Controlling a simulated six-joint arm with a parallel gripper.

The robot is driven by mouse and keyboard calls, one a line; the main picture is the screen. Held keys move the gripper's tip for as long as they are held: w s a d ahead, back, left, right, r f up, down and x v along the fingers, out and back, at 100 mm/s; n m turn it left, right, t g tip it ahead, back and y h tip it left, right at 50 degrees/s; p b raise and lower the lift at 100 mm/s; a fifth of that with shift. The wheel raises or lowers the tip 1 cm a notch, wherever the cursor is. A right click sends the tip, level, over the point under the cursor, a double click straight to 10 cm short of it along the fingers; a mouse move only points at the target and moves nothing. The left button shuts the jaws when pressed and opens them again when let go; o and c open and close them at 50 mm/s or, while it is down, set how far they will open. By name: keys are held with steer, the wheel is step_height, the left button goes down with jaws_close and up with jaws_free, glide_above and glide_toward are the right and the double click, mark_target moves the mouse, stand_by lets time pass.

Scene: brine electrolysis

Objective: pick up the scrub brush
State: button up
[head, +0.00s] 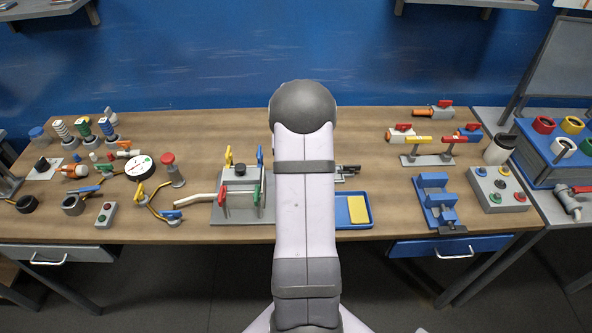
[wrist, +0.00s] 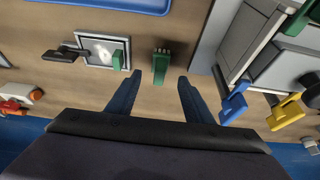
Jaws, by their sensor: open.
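The scrub brush appears to be the small green block with short tufts (wrist: 161,66), on the wooden table in the wrist view. My gripper (wrist: 159,78) is open, with its two dark blue fingers spread to either side of the brush's line. The brush shows just past the fingertips, roughly centred between them, and nothing is held. I cannot tell the height gap between fingers and brush. In the head view my own arm hides both the brush and the gripper.
A metal plate with black and green handles (wrist: 100,52) lies close left of the brush in the wrist view. A grey rig with coloured levers (wrist: 270,60) stands close right. A blue tray (head: 369,222) with a yellow block (head: 358,209) lies near the table's front edge.

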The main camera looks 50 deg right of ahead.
steer(key=shift+p+x, duration=0.85)
steer(key=shift+x, duration=0.05)
steer(key=shift+p+x, duration=0.65)
steer(key=shift+x, duration=1.05)
steer(key=shift+s, duration=0.1)
steer(key=c, duration=1.1)
